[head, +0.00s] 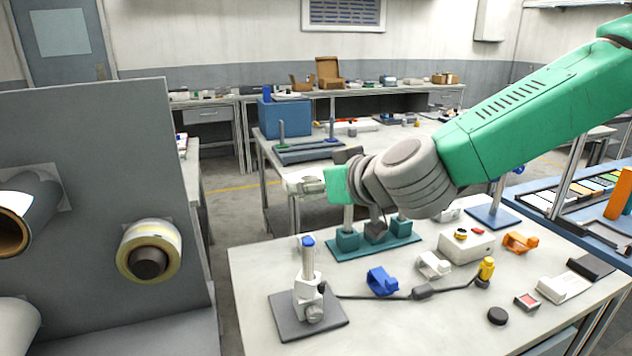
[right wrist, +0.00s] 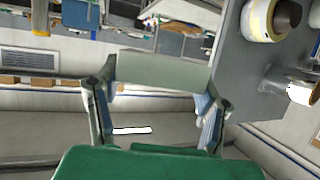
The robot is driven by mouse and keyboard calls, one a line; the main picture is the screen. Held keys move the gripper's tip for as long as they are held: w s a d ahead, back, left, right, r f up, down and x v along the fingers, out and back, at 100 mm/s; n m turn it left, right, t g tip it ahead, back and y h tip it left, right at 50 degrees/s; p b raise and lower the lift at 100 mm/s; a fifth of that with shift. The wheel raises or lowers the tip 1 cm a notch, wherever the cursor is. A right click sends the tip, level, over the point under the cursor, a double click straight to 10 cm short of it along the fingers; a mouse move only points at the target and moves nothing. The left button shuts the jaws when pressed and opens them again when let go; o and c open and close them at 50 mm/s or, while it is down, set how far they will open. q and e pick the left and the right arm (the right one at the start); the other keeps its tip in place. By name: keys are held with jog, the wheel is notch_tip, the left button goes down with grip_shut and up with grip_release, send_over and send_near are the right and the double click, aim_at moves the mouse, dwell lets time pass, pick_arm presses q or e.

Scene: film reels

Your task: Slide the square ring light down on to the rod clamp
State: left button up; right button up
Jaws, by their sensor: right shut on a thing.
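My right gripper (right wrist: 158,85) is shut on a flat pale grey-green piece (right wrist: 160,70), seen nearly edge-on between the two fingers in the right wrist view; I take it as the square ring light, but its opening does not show. In the head view my right arm reaches in from the right, and its gripper (head: 306,184) points left, small and partly unclear, above and behind the stand. The rod clamp (head: 308,291), a white block with a knob, sits on an upright blue-capped rod (head: 308,262) on a dark base plate (head: 283,315). The held piece is apart from it. My left gripper is not in view.
A black cable (head: 375,296) runs from the clamp to a yellow plug (head: 486,271). A blue bracket (head: 382,282), white bracket (head: 433,265) and control box (head: 467,247) lie to the right. A teal stand (head: 345,254) is behind. A grey panel (head: 100,200) stands left.

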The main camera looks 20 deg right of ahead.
jog(key=shift+a+f+b, duration=0.75)
jog(key=shift+a+f, duration=0.15)
jog(key=shift+f, duration=0.15)
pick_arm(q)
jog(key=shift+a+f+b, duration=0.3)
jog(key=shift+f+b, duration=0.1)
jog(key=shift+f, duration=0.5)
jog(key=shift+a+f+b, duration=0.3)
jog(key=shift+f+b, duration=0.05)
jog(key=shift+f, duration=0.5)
pick_arm(e)
jog(key=shift+d+f, duration=0.15)
jog(key=shift+f, duration=0.95)
jog(key=shift+f, duration=0.1)
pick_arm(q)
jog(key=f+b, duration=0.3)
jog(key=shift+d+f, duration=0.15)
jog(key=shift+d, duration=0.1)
pick_arm(e)
jog(key=f, duration=0.2)
jog(key=d+f, duration=0.1)
jog(key=f, duration=0.2)
